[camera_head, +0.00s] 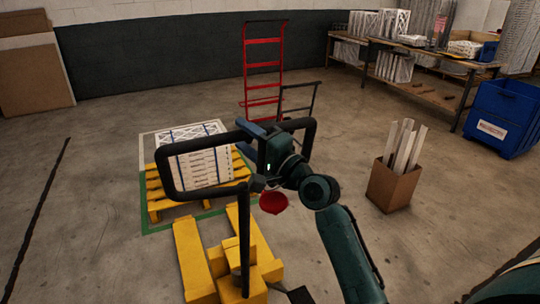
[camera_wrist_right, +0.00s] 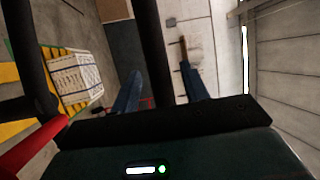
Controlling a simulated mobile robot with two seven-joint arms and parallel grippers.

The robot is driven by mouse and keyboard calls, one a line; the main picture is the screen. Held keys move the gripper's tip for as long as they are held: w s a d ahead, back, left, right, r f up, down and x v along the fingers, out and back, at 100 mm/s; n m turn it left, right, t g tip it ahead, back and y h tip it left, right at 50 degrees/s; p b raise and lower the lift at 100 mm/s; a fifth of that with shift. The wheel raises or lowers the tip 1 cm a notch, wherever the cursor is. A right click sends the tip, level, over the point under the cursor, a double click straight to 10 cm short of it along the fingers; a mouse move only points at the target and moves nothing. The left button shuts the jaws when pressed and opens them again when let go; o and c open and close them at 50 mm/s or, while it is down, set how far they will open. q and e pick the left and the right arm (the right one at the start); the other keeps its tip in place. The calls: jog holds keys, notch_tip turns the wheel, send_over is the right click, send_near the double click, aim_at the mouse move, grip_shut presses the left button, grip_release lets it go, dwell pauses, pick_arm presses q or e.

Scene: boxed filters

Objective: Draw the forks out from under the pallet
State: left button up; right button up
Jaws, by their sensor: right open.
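The pallet (camera_head: 157,205) is yellow wood and bears white boxed filters (camera_head: 205,165) with blue straps. The yellow forks (camera_head: 192,262) of a pallet jack show in front of it. Their far ends are close to the pallet's near edge; I cannot tell the exact gap. The jack's black loop handle (camera_head: 168,180) rises in front of the load. My right gripper (camera_head: 247,139) is at the handle's upper part, its blue fingers apart. In the right wrist view the open fingers (camera_wrist_right: 157,82) have a black handle bar between them; contact is unclear. My left gripper is out of view.
A green and white floor outline (camera_head: 148,229) frames the pallet. A red hand truck (camera_head: 264,66) stands behind. A cardboard box (camera_head: 390,188) of white strips is at right, with a blue bin (camera_head: 505,115) and workbench (camera_head: 430,95) beyond. The left floor is clear.

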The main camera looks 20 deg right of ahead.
jog(key=b+v, duration=0.1)
jog(key=v, duration=0.9)
jog(key=shift+s+d+b, duration=0.1)
jog(key=shift+s+b, duration=0.15)
jog(key=shift+b, duration=0.15)
